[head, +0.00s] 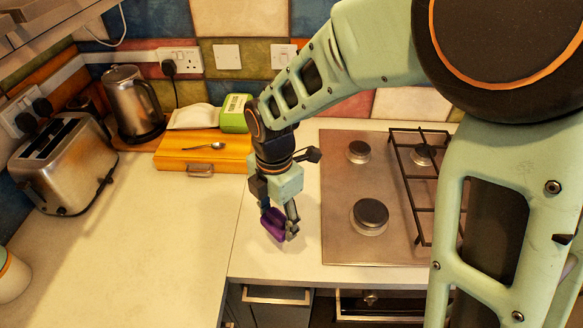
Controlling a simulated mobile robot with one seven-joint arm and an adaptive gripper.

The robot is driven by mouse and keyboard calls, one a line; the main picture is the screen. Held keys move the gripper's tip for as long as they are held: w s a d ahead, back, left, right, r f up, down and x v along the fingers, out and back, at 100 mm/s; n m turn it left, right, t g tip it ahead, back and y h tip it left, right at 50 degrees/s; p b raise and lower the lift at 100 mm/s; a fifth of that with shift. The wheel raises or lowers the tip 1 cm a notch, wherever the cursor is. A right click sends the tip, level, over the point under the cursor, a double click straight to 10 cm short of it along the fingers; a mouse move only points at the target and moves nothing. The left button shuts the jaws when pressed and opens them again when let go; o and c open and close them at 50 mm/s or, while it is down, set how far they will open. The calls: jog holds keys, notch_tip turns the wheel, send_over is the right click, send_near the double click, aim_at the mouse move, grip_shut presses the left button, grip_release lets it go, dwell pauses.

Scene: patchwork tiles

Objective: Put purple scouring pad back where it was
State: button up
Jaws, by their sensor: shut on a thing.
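The purple scouring pad (271,222) is between the fingers of my gripper (280,224), in the head view. My gripper is shut on the pad and points down over the pale worktop, left of the hob. The fingers hide part of the pad. I cannot tell whether the pad touches the worktop or is slightly above it.
The gas hob (335,215) is to the right, with a black pan grid (409,188). A kettle (134,103) and toaster (66,165) are farther left. The left worktop (150,250) is clear.

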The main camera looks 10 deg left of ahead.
aim_at(273, 218)
jog(key=w+f, duration=0.1)
jog(key=a+f+b, duration=0.1)
jog(key=f, duration=0.1)
jog(key=w+a+f+b, duration=0.1)
jog(key=shift+w+f, duration=0.25)
jog(key=shift+w, duration=0.1)
jog(key=f+b, duration=0.1)
jog(key=f, duration=0.1)
jog(key=f+b, duration=0.1)
jog(key=shift+w+a+b, duration=0.2)
jog(key=shift+w+b, duration=0.05)
jog(key=shift+b, duration=0.05)
jog(key=shift+f, duration=0.35)
jog(key=shift+f+b, duration=0.2)
jog(key=shift+b, duration=0.1)
jog(key=o, duration=1)
jog(key=shift+r, duration=0.15)
